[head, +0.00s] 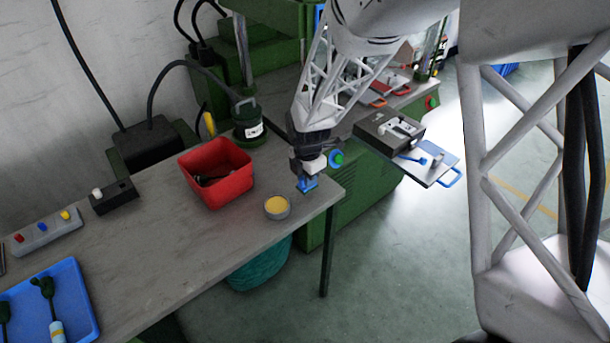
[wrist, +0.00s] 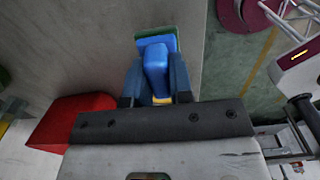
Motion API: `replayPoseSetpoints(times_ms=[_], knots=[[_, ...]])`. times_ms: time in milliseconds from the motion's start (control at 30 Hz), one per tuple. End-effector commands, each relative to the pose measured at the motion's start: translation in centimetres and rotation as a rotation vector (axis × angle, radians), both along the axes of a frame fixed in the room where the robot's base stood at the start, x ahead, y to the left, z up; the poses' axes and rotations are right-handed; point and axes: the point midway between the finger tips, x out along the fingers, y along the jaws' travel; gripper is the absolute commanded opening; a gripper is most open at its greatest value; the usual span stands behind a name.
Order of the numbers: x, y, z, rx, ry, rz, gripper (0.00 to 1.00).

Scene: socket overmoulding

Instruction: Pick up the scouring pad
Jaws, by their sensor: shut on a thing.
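The scouring pad (head: 308,185) shows as a small blue piece under my gripper (head: 307,177), by the right corner of the workbench in the head view. In the wrist view the pad (wrist: 157,42) is blue with a green edge, and a blue block-shaped part (wrist: 155,66) of it sits between the fingers. My gripper (wrist: 156,75) is shut on this blue part, one dark finger on each side. The gripper points down. I cannot tell whether the pad touches the bench top.
A round tin with yellow contents (head: 277,207) stands just left of the pad. A red bin (head: 216,172) is farther left. A green lidded can (head: 248,122) stands behind. A blue tray (head: 72,290) lies front left. The bench (head: 150,250) is clear between. Its right edge is close.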

Motion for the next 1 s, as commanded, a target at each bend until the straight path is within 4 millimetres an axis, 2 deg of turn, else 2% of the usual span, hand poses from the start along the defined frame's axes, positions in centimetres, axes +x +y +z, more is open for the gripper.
replayPoseSetpoints(times_ms=[600, 800, 1000], knots=[[-9.1, -3.5, 1.0, 0.000, -0.001, 0.000, 0.00], [-11.1, -4.3, 1.2, 0.000, -0.001, 0.000, 0.00], [-12.3, -4.8, 1.2, 0.000, 0.000, 0.000, 0.00]])
